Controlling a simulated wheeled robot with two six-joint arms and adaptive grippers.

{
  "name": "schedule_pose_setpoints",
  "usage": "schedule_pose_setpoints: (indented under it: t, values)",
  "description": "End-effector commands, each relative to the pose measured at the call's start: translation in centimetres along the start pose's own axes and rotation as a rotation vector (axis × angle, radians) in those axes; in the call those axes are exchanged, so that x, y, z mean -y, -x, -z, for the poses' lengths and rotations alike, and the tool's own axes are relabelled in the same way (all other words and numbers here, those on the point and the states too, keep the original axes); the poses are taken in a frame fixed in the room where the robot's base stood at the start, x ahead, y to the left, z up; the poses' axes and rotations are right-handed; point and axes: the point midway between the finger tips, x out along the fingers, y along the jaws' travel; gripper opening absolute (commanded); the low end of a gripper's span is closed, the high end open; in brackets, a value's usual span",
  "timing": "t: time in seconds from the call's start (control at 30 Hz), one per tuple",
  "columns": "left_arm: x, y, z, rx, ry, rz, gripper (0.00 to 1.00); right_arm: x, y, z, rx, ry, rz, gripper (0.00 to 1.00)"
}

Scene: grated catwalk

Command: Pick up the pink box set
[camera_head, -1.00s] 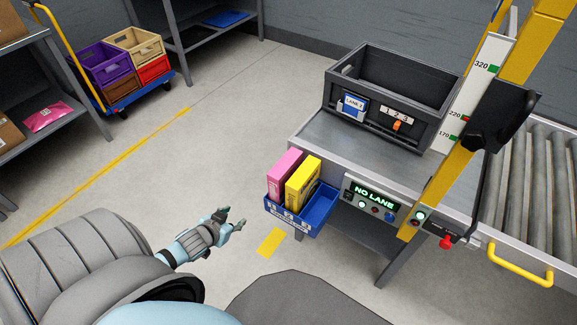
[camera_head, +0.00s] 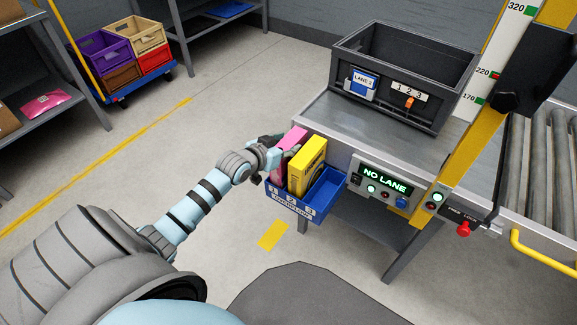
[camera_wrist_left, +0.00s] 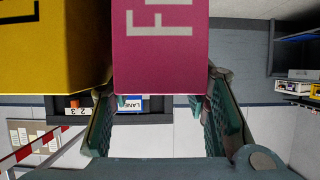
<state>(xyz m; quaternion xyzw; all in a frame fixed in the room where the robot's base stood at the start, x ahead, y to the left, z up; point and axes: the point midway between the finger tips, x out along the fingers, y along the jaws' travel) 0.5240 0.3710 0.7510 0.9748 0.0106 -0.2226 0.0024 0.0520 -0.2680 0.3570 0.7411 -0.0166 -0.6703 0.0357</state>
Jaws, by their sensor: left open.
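The pink box set (camera_head: 291,141) stands upright in the left slot of the blue bin (camera_head: 309,211) on the front of the workstation. A yellow box (camera_head: 306,166) stands right beside it. My left gripper (camera_head: 273,147) is at the pink box, its fingers partly hidden by it. In the left wrist view the pink box (camera_wrist_left: 160,45) fills the top middle, between the open fingers (camera_wrist_left: 165,115); contact cannot be told. The yellow box (camera_wrist_left: 50,45) is close to the left finger there. My right gripper is not in view.
A dark grey crate (camera_head: 405,110) with a lane tag stands on the metal table above the bin. A control panel (camera_head: 385,183) reading NO LANE is right of the bin. A yellow post (camera_head: 450,150) and rollers (camera_head: 540,170) are further right.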

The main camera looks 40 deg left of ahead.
Motion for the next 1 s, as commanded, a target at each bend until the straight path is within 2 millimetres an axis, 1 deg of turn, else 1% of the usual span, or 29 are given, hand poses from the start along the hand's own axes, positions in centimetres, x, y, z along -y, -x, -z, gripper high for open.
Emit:
schedule_pose_setpoints:
  t: [0.03, 0.2, 0.23, 0.4, 0.5, 0.87, 1.0]
  values:
    - [0.0, -0.4, -0.1, 0.0, 0.002, 0.0, 0.42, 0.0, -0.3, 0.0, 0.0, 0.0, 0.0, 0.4]
    - [0.0, -0.3, 0.1, 0.001, 0.0, 0.0, 0.42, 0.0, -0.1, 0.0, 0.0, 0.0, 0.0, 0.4]
    - [0.0, -0.3, 0.1, 0.001, 0.0, 0.0, 0.41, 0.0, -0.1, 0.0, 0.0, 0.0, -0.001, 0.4]
    - [0.0, -0.3, 0.1, 0.001, 0.0, 0.0, 0.14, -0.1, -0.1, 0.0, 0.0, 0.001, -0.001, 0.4]
    - [0.0, -0.3, 0.1, 0.0, 0.0, 0.0, 0.0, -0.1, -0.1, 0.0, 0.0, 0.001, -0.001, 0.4]
    - [0.0, -0.3, 0.2, -0.002, -0.001, 0.0, 0.0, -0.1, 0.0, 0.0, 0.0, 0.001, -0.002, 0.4]
    - [0.0, 0.1, 1.1, -0.002, -0.002, 0.0, 0.0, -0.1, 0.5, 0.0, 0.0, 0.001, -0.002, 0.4]
